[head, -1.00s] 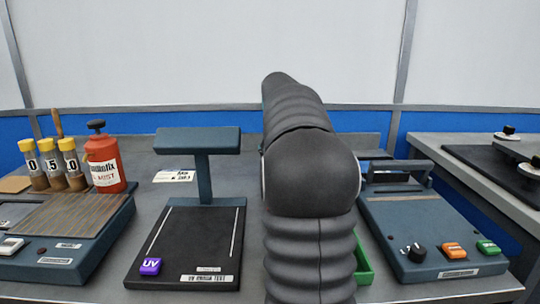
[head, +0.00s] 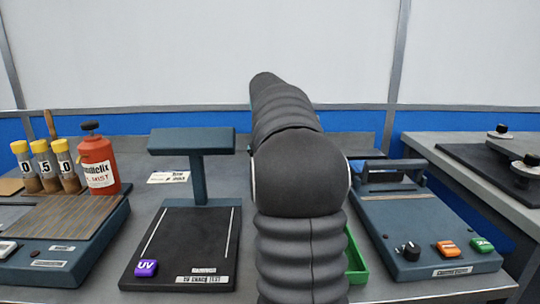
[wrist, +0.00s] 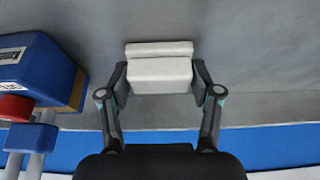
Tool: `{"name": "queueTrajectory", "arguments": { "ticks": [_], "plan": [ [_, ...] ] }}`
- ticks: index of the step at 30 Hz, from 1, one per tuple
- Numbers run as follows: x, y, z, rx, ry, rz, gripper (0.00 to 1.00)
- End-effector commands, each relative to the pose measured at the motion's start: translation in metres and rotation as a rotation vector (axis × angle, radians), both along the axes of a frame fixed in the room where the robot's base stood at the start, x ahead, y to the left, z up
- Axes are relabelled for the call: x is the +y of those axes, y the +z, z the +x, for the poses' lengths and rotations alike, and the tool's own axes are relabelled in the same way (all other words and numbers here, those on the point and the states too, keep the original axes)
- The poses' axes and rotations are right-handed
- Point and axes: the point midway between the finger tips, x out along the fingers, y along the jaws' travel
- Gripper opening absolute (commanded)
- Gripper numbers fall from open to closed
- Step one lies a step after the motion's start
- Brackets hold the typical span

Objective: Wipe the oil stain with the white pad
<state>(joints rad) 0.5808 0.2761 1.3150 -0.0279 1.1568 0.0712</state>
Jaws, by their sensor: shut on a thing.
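In the wrist view, a white pad (wrist: 160,78) sits between the fingertips of my gripper (wrist: 159,88), which is shut on it. The pad shows as a block with a narrower white strip (wrist: 159,49) along its far side; whether that strip is part of the pad I cannot tell. A plain grey surface lies beyond it, and I cannot tell whether the pad touches it. My gripper and the pad are hidden behind my arm in the head view. No oil stain can be made out in either view.
A black UV plate (head: 188,240) with a lamp post stands left of my arm. A red bottle (head: 98,165) and yellow-capped vials (head: 45,168) are farther left. A blue-grey device (head: 425,235) and part of a green tray (head: 356,262) are right.

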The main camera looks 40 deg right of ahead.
Motion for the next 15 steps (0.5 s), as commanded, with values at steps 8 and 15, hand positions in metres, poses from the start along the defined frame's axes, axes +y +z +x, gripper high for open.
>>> {"name": "queueTrajectory", "arguments": {
  "ticks": [8, 15],
  "plan": [
    [0.014, -0.002, 0.01, 0.002, 0.003, 0.003, 0.23],
    [0.025, -0.003, 0.019, 0.002, 0.002, 0.004, 0.23]
  ]
}}
